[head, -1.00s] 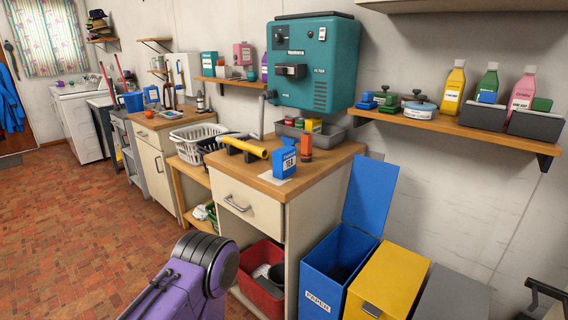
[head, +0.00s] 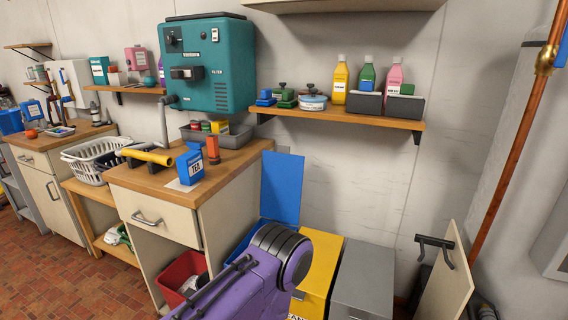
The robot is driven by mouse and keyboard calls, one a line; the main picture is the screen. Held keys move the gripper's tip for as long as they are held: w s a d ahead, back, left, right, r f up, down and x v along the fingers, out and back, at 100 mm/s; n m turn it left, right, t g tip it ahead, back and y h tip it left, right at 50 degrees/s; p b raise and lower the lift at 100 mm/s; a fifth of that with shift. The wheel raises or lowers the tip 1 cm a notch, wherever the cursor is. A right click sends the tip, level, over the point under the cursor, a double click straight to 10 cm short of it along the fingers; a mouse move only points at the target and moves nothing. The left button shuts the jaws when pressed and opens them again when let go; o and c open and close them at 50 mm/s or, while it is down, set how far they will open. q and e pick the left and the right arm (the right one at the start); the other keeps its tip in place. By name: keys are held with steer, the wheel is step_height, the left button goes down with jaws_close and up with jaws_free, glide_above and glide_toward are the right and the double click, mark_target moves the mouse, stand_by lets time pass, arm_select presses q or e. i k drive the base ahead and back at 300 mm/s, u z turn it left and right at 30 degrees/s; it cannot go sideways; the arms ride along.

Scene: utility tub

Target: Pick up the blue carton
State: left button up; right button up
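The blue carton (head: 190,165) stands upright on a pale sheet on the wooden top of the cream cabinet (head: 221,188), near its front edge. It has a white label and a blue top. A purple arm part of mine (head: 238,289) rises at the bottom centre of the head view, below and to the right of the carton and apart from it. Neither gripper's fingers show.
An orange-red cylinder (head: 213,149) stands close behind the carton on its right. A yellow-handled tool (head: 148,156) lies to its left, and a grey tray (head: 235,137) with small items sits behind. A teal wall machine (head: 208,65) hangs above. Yellow (head: 322,272) and grey (head: 362,281) bins stand at right.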

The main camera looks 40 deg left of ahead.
mark_target(190, 164)
steer(key=z, duration=2.3)
steer(key=k, duration=2.6)
steer(key=u, duration=1.7)
